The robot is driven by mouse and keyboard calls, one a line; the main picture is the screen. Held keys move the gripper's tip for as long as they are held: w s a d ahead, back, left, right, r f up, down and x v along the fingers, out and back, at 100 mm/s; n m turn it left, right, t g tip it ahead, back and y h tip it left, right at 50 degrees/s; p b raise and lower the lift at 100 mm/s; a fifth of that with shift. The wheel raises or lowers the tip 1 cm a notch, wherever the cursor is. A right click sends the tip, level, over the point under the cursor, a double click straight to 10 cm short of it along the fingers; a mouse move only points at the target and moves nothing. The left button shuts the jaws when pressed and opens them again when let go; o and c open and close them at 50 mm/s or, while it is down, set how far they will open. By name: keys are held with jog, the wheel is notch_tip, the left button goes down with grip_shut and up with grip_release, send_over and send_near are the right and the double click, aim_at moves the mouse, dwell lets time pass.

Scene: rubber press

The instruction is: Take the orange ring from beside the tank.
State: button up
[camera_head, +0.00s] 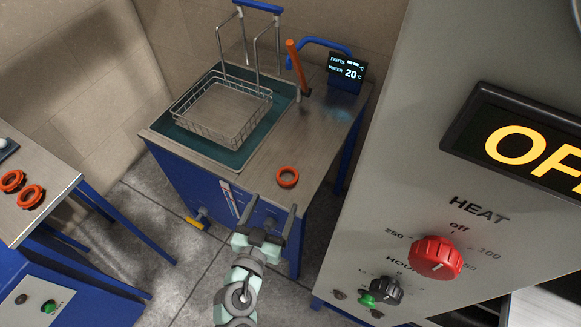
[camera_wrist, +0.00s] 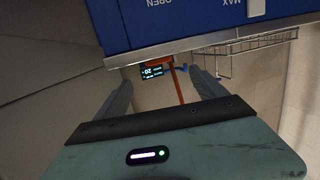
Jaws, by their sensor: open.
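The orange ring (camera_head: 287,177) lies flat on the steel top beside the tank (camera_head: 240,150), near the top's right front part. The tank holds dark teal liquid and a wire basket (camera_head: 268,97). My gripper (camera_head: 272,211) is open and empty, in front of the tank unit's front edge and nearer the camera than the ring. In the wrist view the two fingers (camera_wrist: 160,82) stand wide apart, with the blue front of the unit (camera_wrist: 200,22) above them.
An orange-handled tool (camera_head: 297,66) stands behind the ring, near a blue display box (camera_head: 345,78). Two more orange rings (camera_head: 22,188) lie on the left bench (camera_head: 55,182). A large grey heater panel (camera_head: 455,190) with a red knob (camera_head: 435,258) fills the right side.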

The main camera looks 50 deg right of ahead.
aim_at(278, 201)
jog(key=x, duration=0.4)
jog(key=shift+d+f, duration=0.1)
jog(key=shift+b+x, duration=0.3)
jog(key=shift+x, duration=2.35)
jog(key=shift+s, duration=0.15)
jog(key=c, duration=1.4)
